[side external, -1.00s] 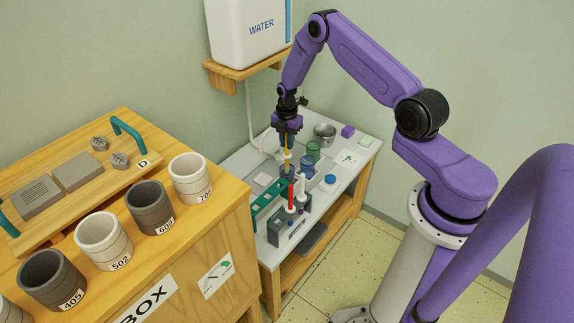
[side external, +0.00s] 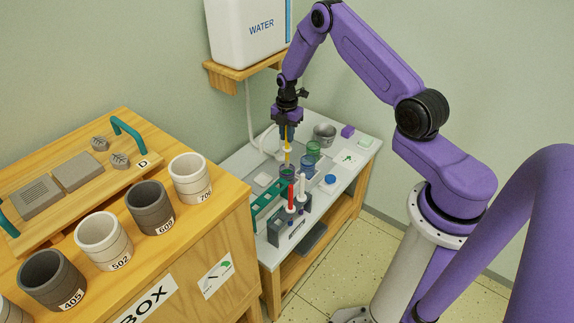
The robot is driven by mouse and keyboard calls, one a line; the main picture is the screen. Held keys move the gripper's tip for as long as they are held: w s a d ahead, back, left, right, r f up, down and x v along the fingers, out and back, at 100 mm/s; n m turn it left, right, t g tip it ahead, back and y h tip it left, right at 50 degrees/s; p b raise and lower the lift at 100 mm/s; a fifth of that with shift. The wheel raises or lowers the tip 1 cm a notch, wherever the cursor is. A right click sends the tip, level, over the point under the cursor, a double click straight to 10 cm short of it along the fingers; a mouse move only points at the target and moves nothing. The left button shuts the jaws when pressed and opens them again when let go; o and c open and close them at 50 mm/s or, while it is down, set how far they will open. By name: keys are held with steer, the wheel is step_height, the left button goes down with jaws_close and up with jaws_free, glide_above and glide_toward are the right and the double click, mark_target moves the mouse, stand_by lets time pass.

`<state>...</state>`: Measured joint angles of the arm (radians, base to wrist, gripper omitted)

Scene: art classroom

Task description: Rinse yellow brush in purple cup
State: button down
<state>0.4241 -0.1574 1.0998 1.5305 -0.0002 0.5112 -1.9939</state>
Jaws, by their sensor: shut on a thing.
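My gripper (side external: 287,137) is shut on the yellow brush (side external: 288,154) and holds it upright, bristle end down, over the grey work table. A blue cup (side external: 307,163) and a green cup (side external: 313,148) stand just to the right.
A rack (side external: 275,233) with a red brush (side external: 290,195) and a white brush (side external: 302,190) stands in front of the cups. A metal pot (side external: 324,133) is behind. The wooden box (side external: 225,240) with several pots is at left, a water tank (side external: 248,30) above.

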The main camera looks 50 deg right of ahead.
steer(key=shift+r, duration=0.1)
stand_by(0.3)
steer(key=shift+r, duration=1.9)
